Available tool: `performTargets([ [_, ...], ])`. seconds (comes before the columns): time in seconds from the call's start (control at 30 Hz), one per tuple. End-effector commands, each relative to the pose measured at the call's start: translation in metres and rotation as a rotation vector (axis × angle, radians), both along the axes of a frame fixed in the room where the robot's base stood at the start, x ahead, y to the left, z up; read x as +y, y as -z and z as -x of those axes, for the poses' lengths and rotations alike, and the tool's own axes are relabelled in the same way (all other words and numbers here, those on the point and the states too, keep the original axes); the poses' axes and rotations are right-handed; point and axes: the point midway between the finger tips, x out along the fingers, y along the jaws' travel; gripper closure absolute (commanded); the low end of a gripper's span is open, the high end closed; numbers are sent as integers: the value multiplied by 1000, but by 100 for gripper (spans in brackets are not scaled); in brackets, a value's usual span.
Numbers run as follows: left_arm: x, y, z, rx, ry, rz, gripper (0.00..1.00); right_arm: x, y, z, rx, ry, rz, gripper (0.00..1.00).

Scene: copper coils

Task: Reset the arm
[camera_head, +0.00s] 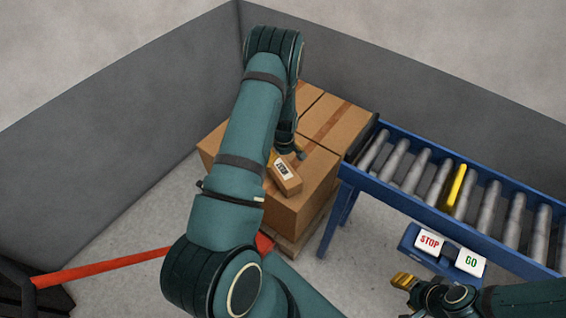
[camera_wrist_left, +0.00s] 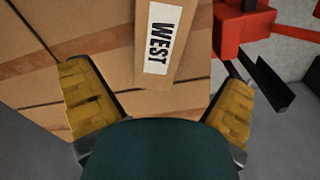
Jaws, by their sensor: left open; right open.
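My left arm (camera_head: 240,140) reaches up over the stacked cardboard boxes and bends down at its far end. My left gripper (camera_wrist_left: 155,90) is open in the left wrist view, its two yellow fingers spread wide. A small cardboard box (camera_wrist_left: 158,75) with a white "WEST" label lies ahead of the gap between them, with nothing visibly gripped. In the head view this small box (camera_head: 288,182) rests on the stack, and the left gripper is mostly hidden behind my arm. My right gripper (camera_head: 405,284) is at the lower right, empty, below the button panel.
The large cardboard boxes (camera_head: 315,195) stand on a pallet, against the blue roller conveyor (camera_head: 405,205). A yellow bar (camera_head: 457,187) lies among its rollers. STOP (camera_head: 429,241) and GO (camera_head: 470,262) buttons hang in front. A red bar (camera_head: 105,266) crosses the lower left. Grey walls enclose the corner.

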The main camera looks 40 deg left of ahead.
Motion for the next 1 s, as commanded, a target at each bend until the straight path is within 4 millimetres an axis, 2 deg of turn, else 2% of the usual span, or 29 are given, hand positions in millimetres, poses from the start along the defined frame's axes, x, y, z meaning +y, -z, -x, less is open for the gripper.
performTargets([
  [0.1, -1, -13, 0, -1, 0, -1, 0, 0, -3, 1, 2, -1, 0, 53],
  [0.2, -1, -16, 0, 0, 0, 0, 0, 0, -4, 1, 2, -1, 0, 53],
  [0.8, -2, -16, 1, 1, 4, 2, 0, 0, -3, 1, 2, -1, 0, 53],
  [0.9, -18, -10, 7, 3, 43, 20, 0, 0, -3, 1, 2, -1, 0, 53],
  [0.97, -38, -2, 16, 5, 98, 43, 0, 0, -3, 1, 2, -1, 0, 53],
  [1.0, -56, 4, 24, 5, 147, 64, 0, 0, -3, 1, 2, -1, 0, 53],
])
